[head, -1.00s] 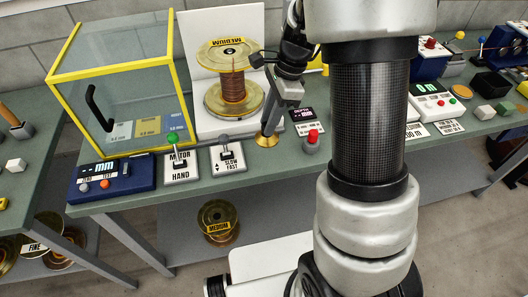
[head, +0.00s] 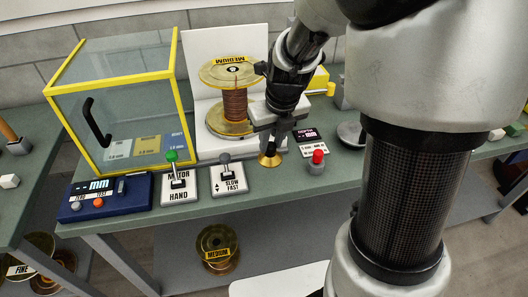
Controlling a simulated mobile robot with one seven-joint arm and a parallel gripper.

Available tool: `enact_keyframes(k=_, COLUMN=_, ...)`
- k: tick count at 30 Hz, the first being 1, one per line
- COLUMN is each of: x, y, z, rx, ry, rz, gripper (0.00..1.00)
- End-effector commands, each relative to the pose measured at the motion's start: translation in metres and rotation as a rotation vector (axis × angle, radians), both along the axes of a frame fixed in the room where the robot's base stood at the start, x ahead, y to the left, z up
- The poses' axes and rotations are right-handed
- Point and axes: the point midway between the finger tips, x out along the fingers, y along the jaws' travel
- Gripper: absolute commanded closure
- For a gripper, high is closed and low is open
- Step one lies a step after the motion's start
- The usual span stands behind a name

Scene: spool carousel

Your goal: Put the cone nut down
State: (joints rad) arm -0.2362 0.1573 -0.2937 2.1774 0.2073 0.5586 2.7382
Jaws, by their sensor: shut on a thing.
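The cone nut (head: 269,160) is a small brass cone with its wide end down. It is at the front part of the green bench top (head: 300,184), between the SLOW/FAST lever plate and the red button. My gripper (head: 271,148) points down from above and is shut on the nut's upper part, which the fingers hide. I cannot tell whether the nut touches the bench or hangs just above it. The MEDIUM spool (head: 234,104) stands upright behind and left of the gripper, against a white back panel (head: 200,44).
The SLOW/FAST lever (head: 226,168) is close on the left, with the green-knobbed MOTOR/HAND lever (head: 173,168) beyond it. A red button (head: 317,160) is close on the right. A yellow-framed clear box (head: 115,100) stands at left.

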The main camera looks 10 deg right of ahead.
Motion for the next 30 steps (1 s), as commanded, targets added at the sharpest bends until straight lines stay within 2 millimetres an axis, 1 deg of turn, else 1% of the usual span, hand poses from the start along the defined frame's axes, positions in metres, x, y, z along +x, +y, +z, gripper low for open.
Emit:
enact_keyframes(k=1, x=-0.001, y=0.000, z=-0.014, rx=-0.001, ry=0.004, rz=0.000, gripper=1.00)
enact_keyframes(k=3, x=-0.001, y=-0.001, z=-0.025, rx=-0.001, ry=0.004, rz=-0.001, gripper=1.00)
enact_keyframes(k=10, x=0.000, y=0.000, z=-0.043, rx=0.000, ry=0.002, rz=0.002, gripper=1.00)
enact_keyframes(k=16, x=-0.001, y=-0.001, z=-0.071, rx=0.000, ry=0.003, rz=0.001, gripper=1.00)
enact_keyframes(k=24, x=0.000, y=0.000, z=-0.071, rx=0.000, ry=0.000, rz=0.002, gripper=1.00)
enact_keyframes(k=27, x=0.000, y=0.000, z=-0.075, rx=0.000, ry=0.000, rz=0.002, gripper=1.00)
enact_keyframes(k=28, x=0.000, y=0.000, z=-0.074, rx=0.000, ry=0.001, rz=0.002, gripper=0.73)
enact_keyframes(k=30, x=0.000, y=0.000, z=-0.074, rx=0.000, ry=0.000, rz=0.002, gripper=0.61)
